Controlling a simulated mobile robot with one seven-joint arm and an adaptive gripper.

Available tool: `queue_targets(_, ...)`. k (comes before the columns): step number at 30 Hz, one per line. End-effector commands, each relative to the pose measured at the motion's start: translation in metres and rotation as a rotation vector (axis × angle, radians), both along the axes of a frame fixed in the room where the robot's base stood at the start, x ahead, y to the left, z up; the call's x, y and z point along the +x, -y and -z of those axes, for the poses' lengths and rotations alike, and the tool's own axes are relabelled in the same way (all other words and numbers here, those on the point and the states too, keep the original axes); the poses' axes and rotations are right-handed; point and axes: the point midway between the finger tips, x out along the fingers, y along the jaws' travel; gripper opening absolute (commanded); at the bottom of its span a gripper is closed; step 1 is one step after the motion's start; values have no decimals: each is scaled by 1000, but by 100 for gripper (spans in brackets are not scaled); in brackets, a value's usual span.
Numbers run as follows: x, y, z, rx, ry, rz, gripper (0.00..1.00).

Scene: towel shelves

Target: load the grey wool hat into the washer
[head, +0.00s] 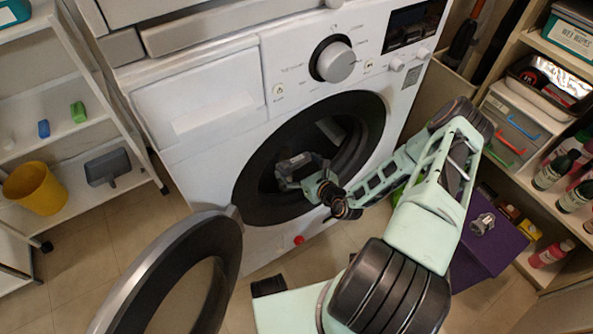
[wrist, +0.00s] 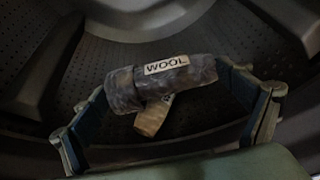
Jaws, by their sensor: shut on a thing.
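The white washer (head: 215,95) stands in front of me with its round door (head: 165,275) swung open to the lower left. My gripper (head: 298,165) is at the drum opening (head: 345,115), reaching inside. In the wrist view my gripper (wrist: 172,100) is shut on the grey wool hat (wrist: 125,92), a dark grey rolled bundle with a white "WOOL" label. A small tan piece (wrist: 153,116) shows just below the hat. The perforated drum wall (wrist: 120,55) is behind and around it. In the head view the hat shows only as a small grey patch (head: 296,160) between the fingers.
A white shelf with a yellow bucket (head: 37,188) stands at the left. Shelves with bottles (head: 555,168) and a purple box (head: 490,240) are at the right. The open door takes up the floor room at the lower left.

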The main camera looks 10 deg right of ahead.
Motion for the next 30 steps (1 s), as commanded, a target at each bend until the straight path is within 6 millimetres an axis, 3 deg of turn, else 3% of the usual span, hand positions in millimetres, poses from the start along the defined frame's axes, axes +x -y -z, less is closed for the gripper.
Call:
queue_targets(1,0,0,13,0,-1,1,69)
queue_targets(3,0,0,18,1,0,1,69)
queue_targets(26,0,0,28,-1,2,-1,69)
queue_targets(27,0,0,28,-1,1,0,98)
queue_targets(30,0,0,28,-1,1,0,100)
